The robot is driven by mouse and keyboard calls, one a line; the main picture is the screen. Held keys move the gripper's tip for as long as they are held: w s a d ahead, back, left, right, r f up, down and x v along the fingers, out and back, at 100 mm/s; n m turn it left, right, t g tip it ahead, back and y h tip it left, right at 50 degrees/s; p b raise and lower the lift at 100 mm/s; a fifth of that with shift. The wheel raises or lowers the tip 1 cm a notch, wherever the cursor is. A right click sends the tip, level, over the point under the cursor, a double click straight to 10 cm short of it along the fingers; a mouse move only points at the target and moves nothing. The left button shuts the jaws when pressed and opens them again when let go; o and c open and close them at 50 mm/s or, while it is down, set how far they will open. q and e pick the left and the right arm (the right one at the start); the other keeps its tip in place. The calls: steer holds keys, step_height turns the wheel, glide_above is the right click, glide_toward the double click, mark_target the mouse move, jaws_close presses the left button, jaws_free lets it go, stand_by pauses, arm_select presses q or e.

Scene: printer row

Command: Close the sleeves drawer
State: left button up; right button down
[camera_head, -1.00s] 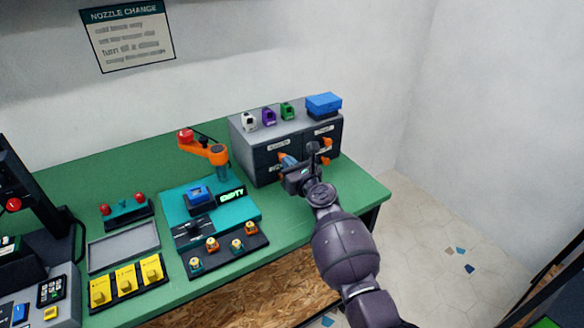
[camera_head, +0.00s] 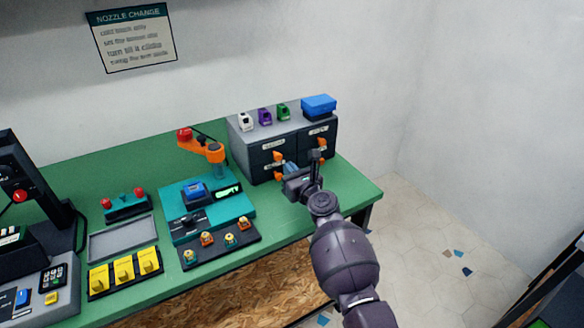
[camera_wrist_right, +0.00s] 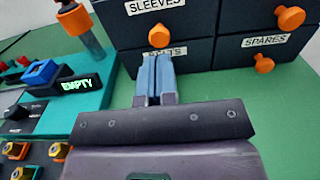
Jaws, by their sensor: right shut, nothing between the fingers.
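The sleeves drawer (camera_head: 262,157) is the upper left drawer of the grey cabinet (camera_head: 241,140). Its dark front, label and orange knob also show in the right wrist view (camera_wrist_right: 190,22). In the head view its front looks flush or nearly flush with its neighbours; a small gap cannot be told. My right gripper (camera_head: 290,167) is shut and empty. Its blue fingertips (camera_wrist_right: 155,68) point at the cabinet, just below the sleeves knob in the wrist view, partly covering the lower left drawer. Contact cannot be told. My left gripper is not in view.
The spares drawer (camera_wrist_right: 284,62) is at the lower right. Green bench top is clear before the cabinet.

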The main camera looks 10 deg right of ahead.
steer(key=s+d+n+h+p, duration=0.2)
steer(key=s+d+n, duration=0.5)
steer(key=s+n, duration=0.85)
steer(key=s+d+f+n+g+h, duration=0.1)
steer(key=s+d+f+n, duration=0.2)
steer(key=s+f+n, duration=0.2)
steer(key=s+d+f+n+g+h, duration=0.2)
steer(key=s+n, duration=0.4)
steer(key=s, duration=0.5)
steer(key=s+d+f+n+g+h, duration=0.1)
steer(key=s+d+f+n+g, duration=0.1)
steer(key=s+d+f+n, duration=0.3)
steer(key=s+f+n, duration=0.1)
steer(key=s+f, duration=0.1)
steer(key=s, duration=0.1)
steer(key=shift+s+f, duration=0.2)
steer(key=shift+f, duration=0.1)
steer(key=shift+n, duration=0.25)
